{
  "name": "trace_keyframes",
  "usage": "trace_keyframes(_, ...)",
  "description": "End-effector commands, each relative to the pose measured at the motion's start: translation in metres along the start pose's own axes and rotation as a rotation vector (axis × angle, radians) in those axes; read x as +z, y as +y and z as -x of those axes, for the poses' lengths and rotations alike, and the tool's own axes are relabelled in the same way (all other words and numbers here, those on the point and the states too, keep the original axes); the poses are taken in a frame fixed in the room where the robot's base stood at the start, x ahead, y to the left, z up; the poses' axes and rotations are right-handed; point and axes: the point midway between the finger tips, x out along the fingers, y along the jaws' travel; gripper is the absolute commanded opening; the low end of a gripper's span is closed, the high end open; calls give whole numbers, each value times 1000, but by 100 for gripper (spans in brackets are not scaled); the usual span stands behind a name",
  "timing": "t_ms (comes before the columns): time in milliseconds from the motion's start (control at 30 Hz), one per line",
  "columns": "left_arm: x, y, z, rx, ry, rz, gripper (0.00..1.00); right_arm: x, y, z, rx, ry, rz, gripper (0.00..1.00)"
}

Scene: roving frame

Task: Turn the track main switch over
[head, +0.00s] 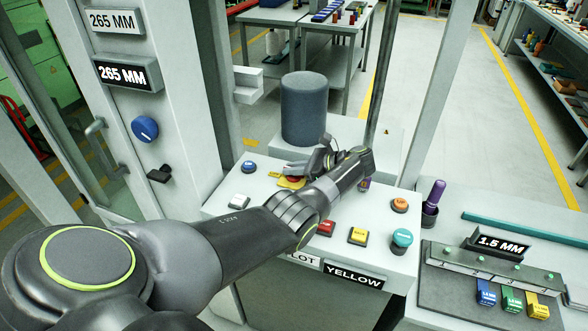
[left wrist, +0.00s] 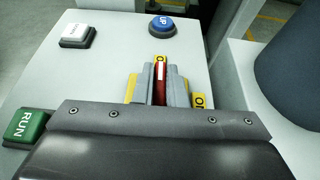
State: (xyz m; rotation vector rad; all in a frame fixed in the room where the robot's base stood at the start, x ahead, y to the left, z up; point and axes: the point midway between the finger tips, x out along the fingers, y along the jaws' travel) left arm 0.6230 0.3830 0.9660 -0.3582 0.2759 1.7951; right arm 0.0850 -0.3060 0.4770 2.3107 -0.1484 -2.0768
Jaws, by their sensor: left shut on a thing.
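The switch has a red handle (left wrist: 160,82) on a yellow plate (left wrist: 131,88) with partly covered dark lettering. It is set in the grey sloped console top, and I take it to be the track main switch. My left gripper (head: 300,170) is over the switch's red and yellow parts (head: 291,182) at the back of the console. In the left wrist view the grey fingers (left wrist: 160,90) are closed on both sides of the red handle, which stands edge-on between them. The lower part of the switch is hidden by the gripper body. My right gripper is not in view.
A blue UP button (left wrist: 161,25), a white button (left wrist: 77,36) and a green RUN button (left wrist: 25,127) surround the switch. Red (head: 325,228), yellow (head: 358,236), orange (head: 399,205) and teal (head: 402,239) buttons lie to the right. A dark cylinder (head: 304,110) stands behind the console.

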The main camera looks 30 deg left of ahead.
Motion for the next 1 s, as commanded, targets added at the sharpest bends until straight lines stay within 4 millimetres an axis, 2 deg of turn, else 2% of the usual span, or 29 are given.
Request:
trace_keyframes(67,-2,1,-1,3,3,-3,0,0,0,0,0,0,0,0)
trace_keyframes(100,-2,1,-1,3,3,-3,14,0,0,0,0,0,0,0)
trace_keyframes(267,-2,1,-1,2,2,-3,33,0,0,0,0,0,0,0)
trace_keyframes(533,-1,0,0,1,1,-1,33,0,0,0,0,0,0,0)
trace_keyframes(667,-2,0,9,0,1,-1,33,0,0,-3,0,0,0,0)
trace_keyframes(767,-3,0,26,-3,2,0,33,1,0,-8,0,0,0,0)
trace_keyframes(1000,-5,0,84,-3,3,-1,33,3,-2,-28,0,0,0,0)
